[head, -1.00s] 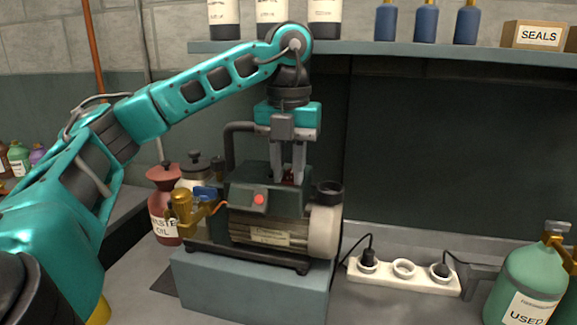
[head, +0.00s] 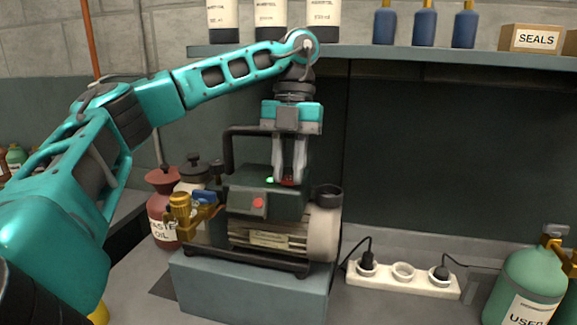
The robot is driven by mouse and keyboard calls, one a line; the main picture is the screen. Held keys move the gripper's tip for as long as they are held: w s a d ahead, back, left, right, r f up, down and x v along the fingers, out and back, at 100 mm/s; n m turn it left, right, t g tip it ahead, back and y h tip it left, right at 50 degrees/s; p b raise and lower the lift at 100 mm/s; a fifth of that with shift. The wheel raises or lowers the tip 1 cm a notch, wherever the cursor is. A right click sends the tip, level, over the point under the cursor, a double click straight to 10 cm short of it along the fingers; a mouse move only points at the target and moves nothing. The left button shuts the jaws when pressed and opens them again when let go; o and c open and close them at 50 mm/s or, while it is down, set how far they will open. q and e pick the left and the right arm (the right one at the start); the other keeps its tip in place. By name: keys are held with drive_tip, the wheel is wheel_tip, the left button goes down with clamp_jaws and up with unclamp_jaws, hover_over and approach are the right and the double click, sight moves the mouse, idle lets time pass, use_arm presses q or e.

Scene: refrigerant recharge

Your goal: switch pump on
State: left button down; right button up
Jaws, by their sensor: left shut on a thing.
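The vacuum pump (head: 268,225) stands on a grey-blue block (head: 250,288) in the middle of the head view. It has a dark body, a black handle at the left and a pale round motor end at the right. A red switch (head: 288,183) sits on its top, partly hidden between my fingertips. A small green light (head: 270,180) glows just left of the switch. A red button (head: 258,203) shows on the front face. My left gripper (head: 289,178) points straight down and is shut on the red switch. My right gripper is not in view.
A red waste oil bottle (head: 163,207) stands left of the pump. Brass valve fittings (head: 183,210) stick out at the pump's left. A white power strip (head: 402,278) with plugs lies at the right. A green cylinder (head: 529,285) stands far right. A shelf (head: 400,50) runs above.

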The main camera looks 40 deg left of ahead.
use_arm(q)
drive_tip(key=c, duration=0.9)
unclamp_jaws()
drive_tip(key=shift+s+f, duration=0.1)
